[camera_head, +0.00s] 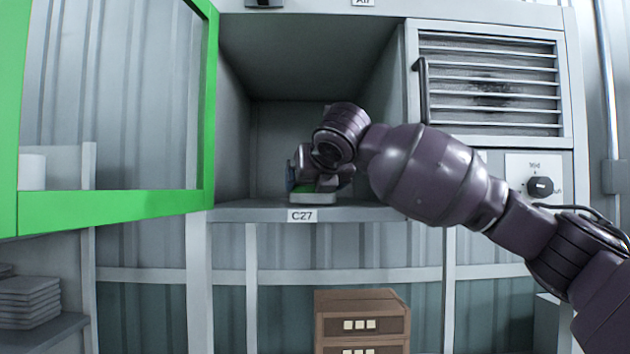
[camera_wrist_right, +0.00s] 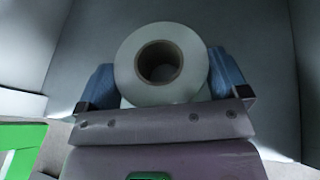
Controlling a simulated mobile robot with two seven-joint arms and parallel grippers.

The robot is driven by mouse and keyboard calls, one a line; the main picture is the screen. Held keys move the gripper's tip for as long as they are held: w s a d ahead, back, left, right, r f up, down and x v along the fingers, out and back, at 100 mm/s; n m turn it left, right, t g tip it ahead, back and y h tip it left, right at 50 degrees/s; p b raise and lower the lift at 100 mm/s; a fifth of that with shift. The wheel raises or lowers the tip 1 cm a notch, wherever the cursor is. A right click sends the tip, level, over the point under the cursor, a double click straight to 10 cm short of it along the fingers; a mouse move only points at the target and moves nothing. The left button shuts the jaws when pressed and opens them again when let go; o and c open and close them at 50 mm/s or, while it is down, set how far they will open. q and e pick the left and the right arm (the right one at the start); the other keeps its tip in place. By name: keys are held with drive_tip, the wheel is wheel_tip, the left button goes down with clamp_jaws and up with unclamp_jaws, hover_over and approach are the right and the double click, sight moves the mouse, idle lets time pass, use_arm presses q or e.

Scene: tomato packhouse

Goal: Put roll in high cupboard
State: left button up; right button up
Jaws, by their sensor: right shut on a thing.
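The white roll (camera_wrist_right: 128,72) with a brown core sits between the two blue finger pads of my right gripper (camera_wrist_right: 160,85) in the right wrist view. My right gripper is shut on it. In the head view the right gripper (camera_head: 318,182) is inside the open cupboard (camera_head: 285,130) labelled C27, low over its floor near the front edge. The roll is mostly hidden there by my wrist; a pale piece shows under the fingers. I cannot tell whether the roll touches the cupboard floor. The green-framed door (camera_head: 209,110) stands open at the left. My left gripper is not in view.
A vented panel with a handle (camera_head: 423,90) is right of the cupboard, above a dial (camera_head: 540,186). Brown stacked boxes (camera_head: 360,325) stand below. A pile of grey flat items (camera_head: 28,300) lies at lower left. The cupboard's left side and back look empty.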

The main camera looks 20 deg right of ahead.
drive_tip(key=shift+w+f, duration=0.1)
drive_tip(key=shift+f, duration=0.05)
drive_tip(key=o, duration=0.7)
drive_tip(key=shift+f, duration=0.15)
drive_tip(key=shift+r, duration=0.2)
drive_tip(key=shift+s+r, duration=0.1)
drive_tip(key=shift+s, duration=0.25)
use_arm(q)
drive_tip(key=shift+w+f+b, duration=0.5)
drive_tip(key=shift+b, duration=0.75)
use_arm(e)
drive_tip(key=v, duration=1.1)
drive_tip(key=shift+s, duration=0.25)
